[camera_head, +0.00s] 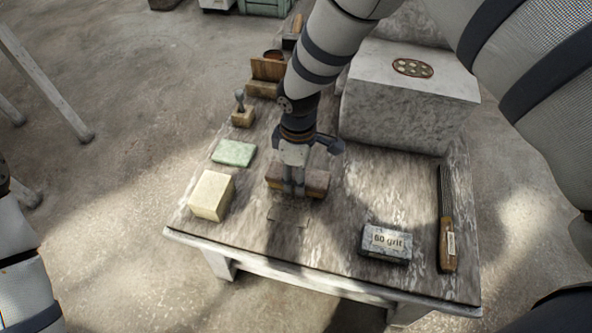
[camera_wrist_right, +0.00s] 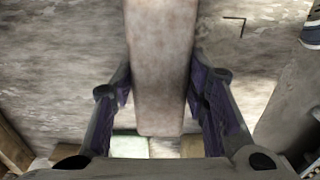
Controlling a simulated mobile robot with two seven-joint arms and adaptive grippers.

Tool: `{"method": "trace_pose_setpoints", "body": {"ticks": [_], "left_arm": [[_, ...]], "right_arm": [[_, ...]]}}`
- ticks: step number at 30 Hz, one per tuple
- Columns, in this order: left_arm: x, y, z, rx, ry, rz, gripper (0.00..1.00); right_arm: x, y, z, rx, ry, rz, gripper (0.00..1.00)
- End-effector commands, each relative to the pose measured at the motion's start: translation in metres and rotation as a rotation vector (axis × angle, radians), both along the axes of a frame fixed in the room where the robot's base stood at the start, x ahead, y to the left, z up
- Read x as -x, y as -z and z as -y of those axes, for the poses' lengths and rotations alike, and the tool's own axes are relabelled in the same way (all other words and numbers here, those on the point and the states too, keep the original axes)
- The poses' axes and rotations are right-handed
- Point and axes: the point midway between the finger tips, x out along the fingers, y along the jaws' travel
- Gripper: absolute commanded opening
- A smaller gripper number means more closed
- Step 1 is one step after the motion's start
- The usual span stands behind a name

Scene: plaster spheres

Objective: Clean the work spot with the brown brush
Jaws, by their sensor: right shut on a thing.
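The brown brush (camera_head: 316,182) is a block-shaped piece over the middle of the worktable (camera_head: 330,235). My right gripper (camera_head: 293,188) points down and is shut on it. In the right wrist view the brush (camera_wrist_right: 162,60) runs lengthwise between the two fingers. Its underside is hidden, so I cannot tell whether it touches the tabletop. The work spot (camera_head: 288,216), a faint marked patch, lies just in front of the brush, and a dark corner mark (camera_wrist_right: 237,22) shows in the wrist view. My left gripper is not in view.
A cream block (camera_head: 212,196) and a green pad (camera_head: 234,153) lie to the left. A "60 grit" block (camera_head: 386,242) and a wooden-handled file (camera_head: 446,235) lie to the right. A large stone block (camera_head: 405,105) stands behind right. A small wooden-based tool (camera_head: 243,115) stands back left.

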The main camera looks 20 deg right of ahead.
Motion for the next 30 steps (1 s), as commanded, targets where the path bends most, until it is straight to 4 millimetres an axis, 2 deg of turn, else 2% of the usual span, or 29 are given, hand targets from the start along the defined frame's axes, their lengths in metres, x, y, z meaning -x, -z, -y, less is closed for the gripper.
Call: {"method": "trace_pose_setpoints", "body": {"ticks": [5,16,30], "left_arm": [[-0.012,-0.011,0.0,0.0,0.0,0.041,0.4],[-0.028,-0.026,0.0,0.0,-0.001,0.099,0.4],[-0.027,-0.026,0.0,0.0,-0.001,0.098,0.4]], "right_arm": [[0.017,-0.005,-0.013,0.002,-0.005,0.008,0.19],[0.054,0.0,-0.038,0.001,-0.002,0.008,0.19],[0.06,0.004,-0.041,0.0,0.0,0.001,0.19]]}}
